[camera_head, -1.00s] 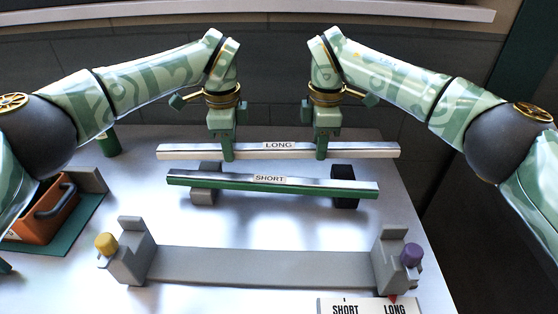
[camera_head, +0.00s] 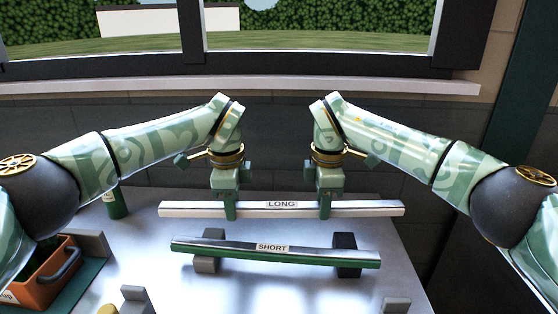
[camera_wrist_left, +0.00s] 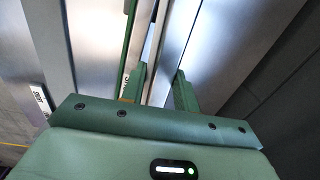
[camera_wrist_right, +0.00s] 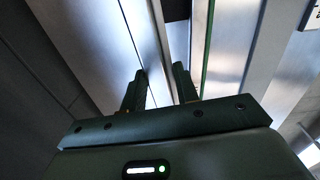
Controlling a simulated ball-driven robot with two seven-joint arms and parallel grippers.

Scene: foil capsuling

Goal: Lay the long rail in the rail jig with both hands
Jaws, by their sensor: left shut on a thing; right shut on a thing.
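The long rail (camera_head: 365,209), a pale bar with a LONG label, lies crosswise in both grippers toward the back of the table. My left gripper (camera_head: 231,210) is shut on it left of the label. My right gripper (camera_head: 325,210) is shut on it right of the label. The rail looks level; its height above the table is hard to tell. In the wrist views, the fingers of the left gripper (camera_wrist_left: 160,88) and right gripper (camera_wrist_right: 158,88) straddle it. The rail jig shows only as its left post (camera_head: 135,297) and right post (camera_head: 397,305); its middle is out of frame.
The green short rail (camera_head: 320,256), labelled SHORT, rests on a grey block (camera_head: 208,265) and a dark block (camera_head: 347,268), in front of the long rail. An orange toolbox (camera_head: 45,280) stands at left on a green mat. A green cylinder (camera_head: 115,205) stands at the back left.

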